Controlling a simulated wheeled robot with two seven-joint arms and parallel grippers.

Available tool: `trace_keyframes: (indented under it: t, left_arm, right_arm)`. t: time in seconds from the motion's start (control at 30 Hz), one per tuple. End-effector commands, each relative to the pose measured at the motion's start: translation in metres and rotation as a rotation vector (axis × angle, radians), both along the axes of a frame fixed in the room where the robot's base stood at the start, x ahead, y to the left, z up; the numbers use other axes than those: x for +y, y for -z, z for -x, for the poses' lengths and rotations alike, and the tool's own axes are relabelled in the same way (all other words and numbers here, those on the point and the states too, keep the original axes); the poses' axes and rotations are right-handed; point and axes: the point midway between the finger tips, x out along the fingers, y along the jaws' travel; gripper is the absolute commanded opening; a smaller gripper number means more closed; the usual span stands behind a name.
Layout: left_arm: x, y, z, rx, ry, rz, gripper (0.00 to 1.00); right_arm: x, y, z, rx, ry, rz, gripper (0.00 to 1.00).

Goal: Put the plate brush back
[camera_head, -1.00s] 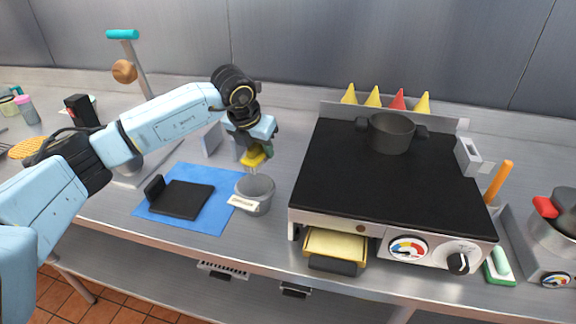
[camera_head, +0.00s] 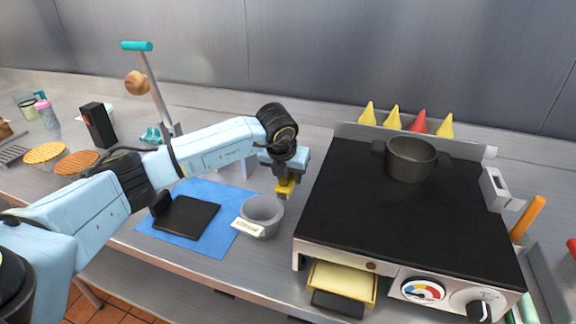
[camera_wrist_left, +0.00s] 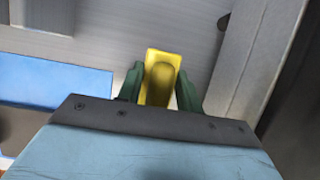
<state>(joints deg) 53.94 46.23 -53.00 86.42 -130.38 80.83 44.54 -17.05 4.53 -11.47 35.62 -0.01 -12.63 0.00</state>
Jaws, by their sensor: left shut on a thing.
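My left gripper (camera_head: 285,183) is shut on a yellow piece, which I take to be the plate brush (camera_head: 286,187). In the left wrist view the yellow, trough-shaped brush part (camera_wrist_left: 160,78) sits between the two green fingers of the gripper (camera_wrist_left: 161,88). Its lower end and bristles cannot be made out. The gripper is just behind and right of a grey labelled pot (camera_head: 262,208), in the gap between it and the griddle. Whether the brush touches the counter is not clear. My right gripper is not in view.
The black-topped griddle (camera_head: 405,215) bounds the gap on the right, with a dark pot (camera_head: 411,160) on it. A blue mat (camera_head: 215,238) with a black press (camera_head: 187,217) lies to the left. Yellow and red cones (camera_head: 418,122) stand behind the griddle.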

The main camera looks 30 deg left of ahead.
Motion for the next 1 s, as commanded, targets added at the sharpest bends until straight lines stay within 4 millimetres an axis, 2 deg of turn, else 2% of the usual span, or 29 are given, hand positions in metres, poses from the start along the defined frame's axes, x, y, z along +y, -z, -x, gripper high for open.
trace_keyframes:
  t: [0.03,0.2,0.63,0.67,0.7,0.8,1.0]
  left_arm:
    - [0.000,0.010,0.000,0.003,0.000,0.001,0.08]
    - [0.000,0.030,0.000,0.000,0.000,0.001,0.08]
    - [0.000,0.037,0.000,-0.002,0.001,-0.001,0.08]
    - [0.000,0.037,0.000,-0.001,0.001,-0.001,0.38]
    - [0.000,0.036,0.000,-0.001,0.001,-0.001,0.43]
    - [0.000,0.036,0.000,-0.001,0.001,-0.001,0.57]
    - [0.000,0.036,0.000,-0.001,0.001,-0.001,0.57]
  right_arm:
    - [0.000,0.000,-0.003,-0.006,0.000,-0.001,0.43]
    - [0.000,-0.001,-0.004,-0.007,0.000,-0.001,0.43]
    - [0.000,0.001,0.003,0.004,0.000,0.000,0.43]
    - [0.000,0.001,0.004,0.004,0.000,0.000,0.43]
    - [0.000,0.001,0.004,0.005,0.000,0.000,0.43]
    - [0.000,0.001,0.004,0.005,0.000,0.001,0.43]
    - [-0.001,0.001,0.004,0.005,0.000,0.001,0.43]
